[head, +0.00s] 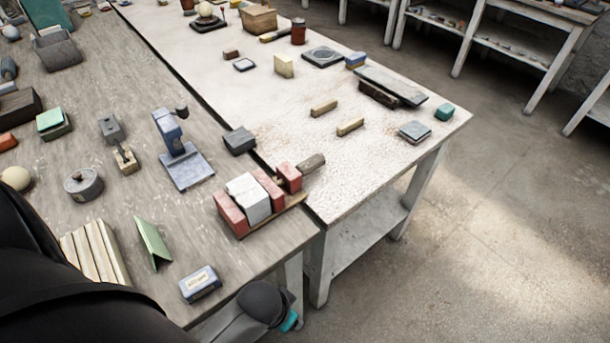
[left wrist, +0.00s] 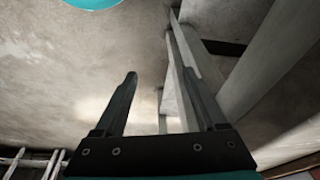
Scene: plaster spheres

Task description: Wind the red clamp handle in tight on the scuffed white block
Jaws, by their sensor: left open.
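The red clamp (head: 231,213) stands on a wooden base near the front right corner of the grey-brown table in the head view. The scuffed white block (head: 250,198) sits between its two red jaws. I cannot tell whether both jaws touch the block. On the right, past a further red piece (head: 288,176), a brownish cylindrical handle (head: 312,164) sticks out toward the white table. My left gripper (left wrist: 153,47) is open and empty in the left wrist view, with floor and table legs beyond it, away from the clamp. My right gripper is not in view.
A dark block (head: 239,140) and a blue stand (head: 187,167) are behind the clamp. A small labelled box (head: 200,284) and a green angled piece (head: 153,243) lie in front left. The white table (head: 350,180) is clear beside the handle.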

